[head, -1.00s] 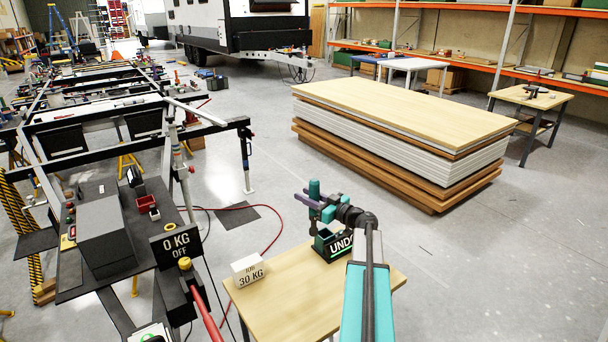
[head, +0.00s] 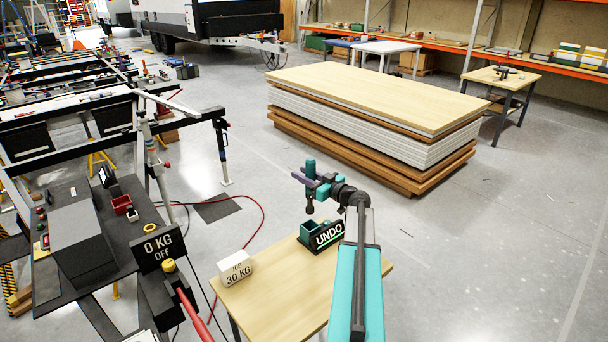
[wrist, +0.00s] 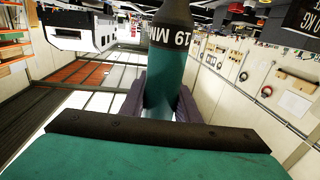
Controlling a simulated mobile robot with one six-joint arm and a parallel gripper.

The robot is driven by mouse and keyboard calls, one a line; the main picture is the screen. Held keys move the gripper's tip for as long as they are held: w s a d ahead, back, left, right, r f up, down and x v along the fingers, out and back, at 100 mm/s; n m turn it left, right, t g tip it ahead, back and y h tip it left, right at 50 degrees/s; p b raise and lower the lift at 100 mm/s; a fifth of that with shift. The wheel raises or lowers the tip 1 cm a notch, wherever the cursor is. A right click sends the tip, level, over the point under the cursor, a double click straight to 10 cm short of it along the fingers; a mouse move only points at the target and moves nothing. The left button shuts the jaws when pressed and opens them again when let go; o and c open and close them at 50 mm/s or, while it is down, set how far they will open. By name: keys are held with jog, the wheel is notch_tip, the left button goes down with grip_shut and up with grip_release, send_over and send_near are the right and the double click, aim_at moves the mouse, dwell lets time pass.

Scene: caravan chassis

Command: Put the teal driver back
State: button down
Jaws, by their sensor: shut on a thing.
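The teal driver (head: 310,166) is held upright between the purple fingers of my gripper (head: 311,183), its dark tip pointing down. In the wrist view the driver (wrist: 165,75) fills the gap between both fingers, and its dark collar carries white lettering reading 19 and part of a word. My gripper is shut on it. In the head view the driver's tip appears just above the holder, with a gap. The holder's inside is mostly hidden.
A white block marked 30 KG (head: 236,267) stands on the table's left. A large board stack (head: 375,125) stands behind. Floor to the right is clear.

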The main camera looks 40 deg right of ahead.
jog(key=shift+r+p, duration=0.15)
jog(key=shift+p, duration=0.2)
notch_tip(320, 180, down, 13)
jog(key=b, duration=0.4)
dwell(1.1)
jog(key=c, duration=1.3)
grip_release()
jog(key=shift+s, duration=0.15)
jog(key=s+b, duration=0.1)
jog(key=s, duration=0.3)
jog(key=s+b, duration=0.2)
jog(key=s, duration=0.3)
jog(key=s+b, duration=0.1)
jog(key=s, duration=0.3)
jog(key=shift+s+d, duration=0.35)
